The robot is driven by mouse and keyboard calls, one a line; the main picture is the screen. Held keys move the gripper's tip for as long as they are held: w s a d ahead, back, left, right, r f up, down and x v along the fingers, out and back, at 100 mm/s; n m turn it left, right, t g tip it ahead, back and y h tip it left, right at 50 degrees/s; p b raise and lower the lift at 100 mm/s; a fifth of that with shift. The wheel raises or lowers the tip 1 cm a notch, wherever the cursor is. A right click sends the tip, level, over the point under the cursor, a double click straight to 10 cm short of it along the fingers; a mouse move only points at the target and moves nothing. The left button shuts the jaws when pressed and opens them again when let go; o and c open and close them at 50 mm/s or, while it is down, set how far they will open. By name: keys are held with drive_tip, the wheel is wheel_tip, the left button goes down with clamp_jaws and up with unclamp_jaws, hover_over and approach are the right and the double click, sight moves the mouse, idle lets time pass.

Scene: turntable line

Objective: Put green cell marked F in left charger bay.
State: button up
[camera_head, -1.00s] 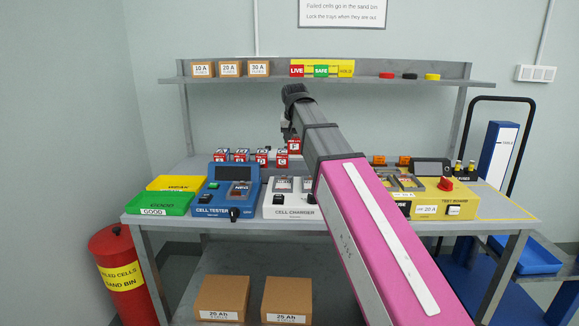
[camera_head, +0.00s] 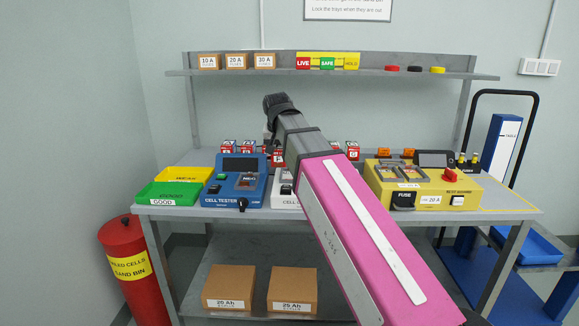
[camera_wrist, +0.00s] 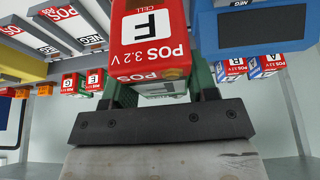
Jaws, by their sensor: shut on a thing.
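The cell marked F (camera_wrist: 150,40) fills the upper middle of the wrist view. Its label is red and white, with green showing at both sides. My gripper (camera_wrist: 155,95) is shut on it. In the head view the cell (camera_head: 278,157) is held behind the gap between the blue tester and the white cell charger (camera_head: 284,201). My arm hides most of the charger there. In the wrist view the charger's bays are at upper left, with POS and NEG labels. The bay nearer the tester (camera_wrist: 72,22) looks empty. The held cell is apart from it.
The blue cell tester (camera_head: 236,185) stands left of the charger and the yellow test rig (camera_head: 425,190) right. Other cells, including G (camera_wrist: 68,82), E (camera_wrist: 95,80), B (camera_wrist: 232,68) and A (camera_wrist: 268,64), stand along the back. Green and yellow trays lie at left.

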drive_tip(key=w+d+f, duration=0.1)
drive_tip(key=w, duration=0.1)
drive_tip(key=w+d+f, duration=0.2)
drive_tip(key=shift+w+d+f, duration=0.15)
drive_tip(key=shift+w+d, duration=0.05)
drive_tip(key=shift+d, duration=0.1)
drive_tip(key=shift+f, duration=2.05)
drive_tip(key=shift+f, duration=0.1)
drive_tip(key=o, duration=1.3)
drive_tip(key=v, duration=1.2)
